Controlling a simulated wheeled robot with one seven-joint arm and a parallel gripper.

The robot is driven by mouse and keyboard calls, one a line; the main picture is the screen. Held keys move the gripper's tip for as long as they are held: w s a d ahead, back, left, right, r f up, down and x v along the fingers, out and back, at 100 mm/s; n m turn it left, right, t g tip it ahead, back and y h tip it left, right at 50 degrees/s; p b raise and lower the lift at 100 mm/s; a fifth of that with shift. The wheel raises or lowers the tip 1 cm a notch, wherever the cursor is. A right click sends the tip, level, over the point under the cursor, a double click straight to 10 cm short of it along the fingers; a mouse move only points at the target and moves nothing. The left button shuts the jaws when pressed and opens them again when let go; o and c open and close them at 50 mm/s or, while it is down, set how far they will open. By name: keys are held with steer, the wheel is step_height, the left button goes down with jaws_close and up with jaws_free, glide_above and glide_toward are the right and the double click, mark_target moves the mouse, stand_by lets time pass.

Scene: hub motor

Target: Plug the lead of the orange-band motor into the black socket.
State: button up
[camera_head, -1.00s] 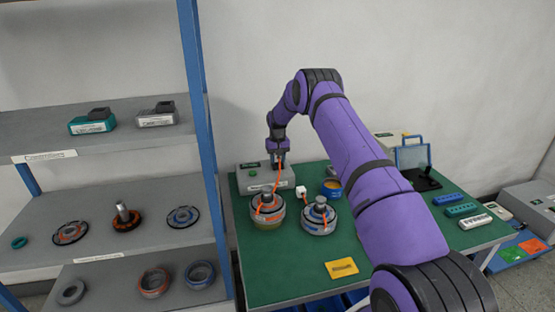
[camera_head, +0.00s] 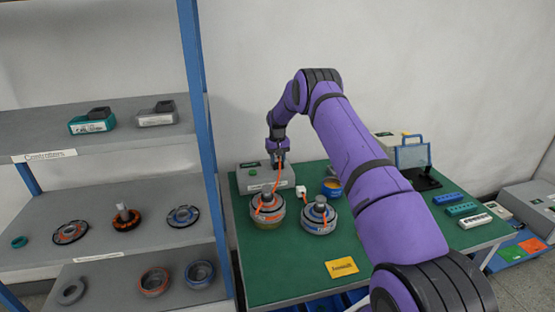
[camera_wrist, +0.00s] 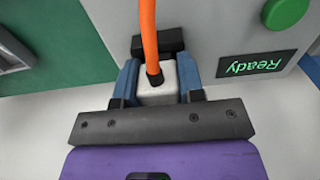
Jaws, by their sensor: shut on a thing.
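The orange-band motor (camera_head: 267,209) stands on the green table at the left, and its orange lead (camera_head: 277,178) rises to my gripper. My gripper (camera_head: 279,163) is at the grey box at the back of the table. In the wrist view my gripper (camera_wrist: 158,83) is shut on the white plug (camera_wrist: 157,95) of the orange lead (camera_wrist: 149,38). The black socket (camera_wrist: 158,44) on the box shows just beyond the plug. The plug is at the socket; how far it sits in cannot be told.
The grey box (camera_head: 254,178) has a green button (camera_wrist: 286,12) and a display (camera_wrist: 257,65) reading "Ready". A blue-band motor (camera_head: 319,216) with a white plug (camera_head: 301,191) stands to the right. A yellow card (camera_head: 341,268) lies in front. A shelf rack (camera_head: 110,190) stands left.

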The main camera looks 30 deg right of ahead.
steer(key=shift+f, duration=0.15)
stand_by(0.8)
steer(key=o, duration=1.1)
steer(key=shift+s, duration=0.1)
steer(key=shift+d+f, duration=0.1)
steer(key=r, duration=1.1)
steer(key=shift+a+r, duration=0.15)
steer(key=shift+a, duration=0.1)
